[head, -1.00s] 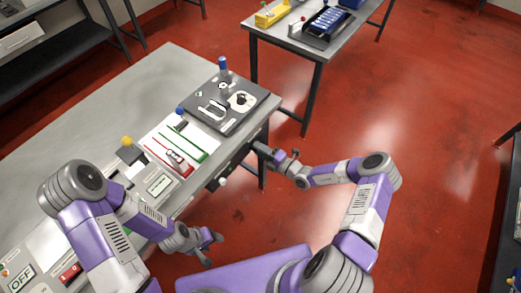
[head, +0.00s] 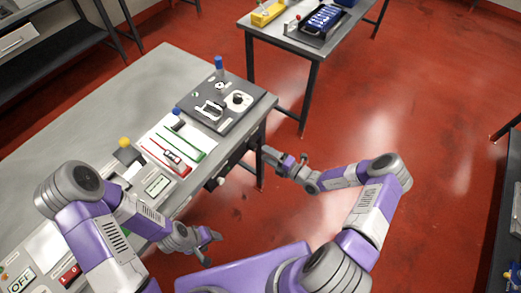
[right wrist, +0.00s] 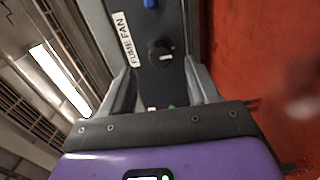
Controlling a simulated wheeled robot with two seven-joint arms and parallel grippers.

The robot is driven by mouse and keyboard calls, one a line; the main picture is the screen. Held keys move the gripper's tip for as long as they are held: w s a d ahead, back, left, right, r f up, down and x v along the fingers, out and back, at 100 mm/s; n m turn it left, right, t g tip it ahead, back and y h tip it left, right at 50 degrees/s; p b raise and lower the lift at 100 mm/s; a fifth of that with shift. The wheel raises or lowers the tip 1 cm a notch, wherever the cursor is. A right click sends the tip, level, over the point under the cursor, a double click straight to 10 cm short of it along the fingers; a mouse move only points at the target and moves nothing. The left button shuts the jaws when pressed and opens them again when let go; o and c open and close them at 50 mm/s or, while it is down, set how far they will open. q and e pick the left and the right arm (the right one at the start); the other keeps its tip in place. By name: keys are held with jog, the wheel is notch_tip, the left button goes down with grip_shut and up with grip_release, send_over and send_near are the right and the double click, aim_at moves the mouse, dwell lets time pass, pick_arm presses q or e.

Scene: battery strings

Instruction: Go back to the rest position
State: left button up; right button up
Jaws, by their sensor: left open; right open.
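My left gripper (head: 209,247) is open and empty, low beside the front edge of the grey workbench (head: 90,92). My right gripper (head: 275,158) is open and empty, just off the bench's right corner, over the red floor. In the right wrist view the two fingers (right wrist: 163,90) stand apart. Beyond them is a dark panel (right wrist: 150,20) with a FUME FAN label (right wrist: 130,38) and a black knob (right wrist: 160,50). No finger is seen touching the panel.
On the bench are a dark plate with fittings (head: 228,104), a white sheet with red and green leads (head: 180,147) and an OFF sign (head: 20,281). A second table (head: 296,45) stands behind, carrying a blue-and-black tray (head: 322,20). Open red floor (head: 400,110) lies to the right.

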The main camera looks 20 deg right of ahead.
jog(key=shift+v, duration=1.25)
jog(key=s+a+f+n+g+y, duration=0.2)
jog(key=s+a+f+n+g, duration=0.2)
jog(key=s+a+n+g, duration=0.95)
jog(key=s+d+n+h, duration=0.1)
jog(key=s+n+h, duration=0.3)
jog(key=n, duration=1.1)
jog(key=s+d+f+n+h, duration=0.1)
jog(key=s+n+h, duration=0.3)
jog(key=n, duration=1.1)
jog(key=shift+s+d+f+h, duration=0.25)
jog(key=shift+s+h, duration=0.15)
jog(key=shift+s, duration=0.1)
